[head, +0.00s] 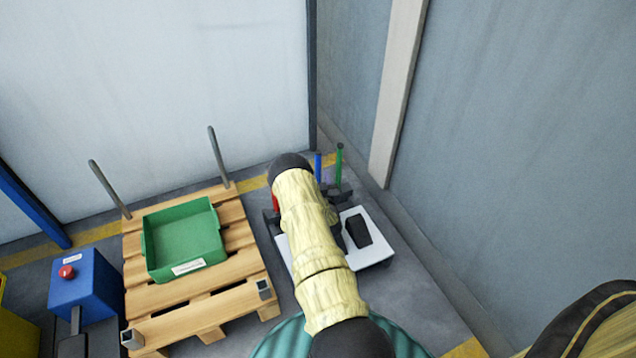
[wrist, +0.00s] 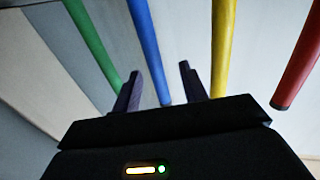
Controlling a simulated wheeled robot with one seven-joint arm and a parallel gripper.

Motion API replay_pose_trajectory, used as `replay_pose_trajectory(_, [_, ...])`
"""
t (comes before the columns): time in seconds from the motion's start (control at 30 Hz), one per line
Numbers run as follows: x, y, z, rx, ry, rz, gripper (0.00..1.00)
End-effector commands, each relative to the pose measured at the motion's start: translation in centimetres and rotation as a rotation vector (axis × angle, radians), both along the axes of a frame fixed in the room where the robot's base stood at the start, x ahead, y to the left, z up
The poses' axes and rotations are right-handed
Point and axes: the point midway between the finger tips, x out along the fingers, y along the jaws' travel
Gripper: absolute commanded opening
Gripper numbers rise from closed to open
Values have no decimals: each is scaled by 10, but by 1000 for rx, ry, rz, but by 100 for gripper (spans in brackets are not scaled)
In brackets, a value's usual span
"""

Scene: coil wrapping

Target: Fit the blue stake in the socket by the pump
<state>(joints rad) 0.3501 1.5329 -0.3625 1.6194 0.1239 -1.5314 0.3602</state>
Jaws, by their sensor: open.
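The blue stake (head: 318,166) stands upright beside a green stake (head: 339,163), beyond my arm in the head view. In the wrist view the blue stake (wrist: 147,50) shows in the gap between the fingers of my open gripper (wrist: 160,70); I see no grip on it, and its distance is unclear. The pallet's front-left socket (head: 131,339) near this box is empty, as is the front-right socket (head: 264,288).
The wrist view also shows green (wrist: 92,40), yellow (wrist: 222,45) and red (wrist: 299,65) stakes. Grey stakes stand at the pallet's (head: 180,301) back corners. A green bin (head: 183,240) sits on it. A black block (head: 357,232) lies on a white surface (head: 375,247). Walls stand close behind and right.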

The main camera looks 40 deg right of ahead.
Motion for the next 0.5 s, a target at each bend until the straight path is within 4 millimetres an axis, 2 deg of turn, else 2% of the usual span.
replay_pose_trajectory(0.17, [8,-7,-1,-2,-4,1,43])
replay_pose_trajectory(0.5, [40,-29,4,-1,-3,2,43])
